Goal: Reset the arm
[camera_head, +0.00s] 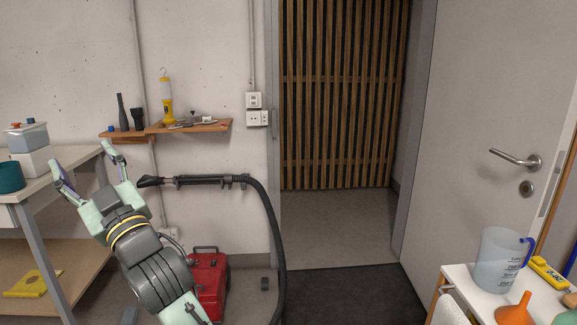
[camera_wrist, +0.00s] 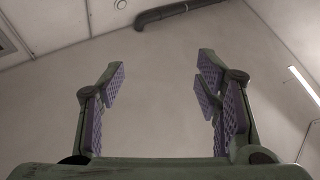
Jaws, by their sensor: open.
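My gripper (camera_head: 86,168) is at the left of the head view, raised and pointing up and away. Its two fingers are spread wide with nothing between them. In the wrist view my gripper (camera_wrist: 160,85) also shows open, with purple pads facing each other and only bare wall and ceiling behind. My grey and pale green arm reaches up from the bottom of the head view. It hides part of the workbench edge and the wall behind.
A workbench (camera_head: 38,185) stands at the left. A wooden shelf (camera_head: 200,128) with tools hangs on the wall. A red canister (camera_head: 210,280) and black hose (camera_head: 268,215) are beside my arm. A white table (camera_head: 462,285) with a jug (camera_head: 497,262) is at right. The doorway floor is clear.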

